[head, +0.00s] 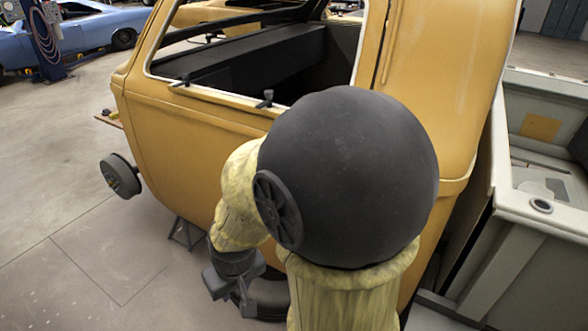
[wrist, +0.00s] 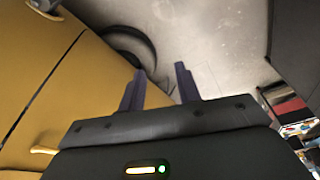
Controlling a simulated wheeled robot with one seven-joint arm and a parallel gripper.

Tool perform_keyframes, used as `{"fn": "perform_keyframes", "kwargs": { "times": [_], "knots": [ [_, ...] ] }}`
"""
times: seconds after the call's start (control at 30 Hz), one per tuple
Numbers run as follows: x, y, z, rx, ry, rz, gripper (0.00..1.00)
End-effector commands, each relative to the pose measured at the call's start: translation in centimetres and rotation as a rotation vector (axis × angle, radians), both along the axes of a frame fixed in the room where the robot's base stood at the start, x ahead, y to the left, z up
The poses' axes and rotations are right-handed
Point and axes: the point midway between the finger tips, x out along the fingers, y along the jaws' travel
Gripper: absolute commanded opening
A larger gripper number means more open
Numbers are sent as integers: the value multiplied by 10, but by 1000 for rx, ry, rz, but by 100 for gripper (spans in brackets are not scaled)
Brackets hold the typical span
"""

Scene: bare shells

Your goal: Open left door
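The yellow vehicle shell (head: 440,80) fills the middle of the head view. Its side panel, with a large open window, appears to be the door (head: 185,115); my arm hides much of its lower and right part. In the wrist view, yellow bodywork (wrist: 25,55) with a dark seam lies left of my gripper. A small yellow handle-like piece (wrist: 45,150) shows at lower left. My gripper (wrist: 160,75) is open, its two dark fingers apart with nothing between them. It points down past the bodywork toward the floor and touches no handle that I can see.
A wheel hub (head: 121,176) sticks out at the shell's left. A grey-white shell (head: 540,215) stands close on the right. A blue car (head: 75,38) is at the back left. The concrete floor (head: 50,185) at left is clear.

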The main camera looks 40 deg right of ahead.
Motion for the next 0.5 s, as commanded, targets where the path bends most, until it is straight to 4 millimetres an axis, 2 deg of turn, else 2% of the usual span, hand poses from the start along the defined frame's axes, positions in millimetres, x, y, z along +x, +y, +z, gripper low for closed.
{"fn": "perform_keyframes", "kwargs": {
  "times": [0.37,0.5],
  "knots": [
    [0,0,0,0,0,-1,33],
    [9,2,0,25,-23,-62,33]
  ]
}}
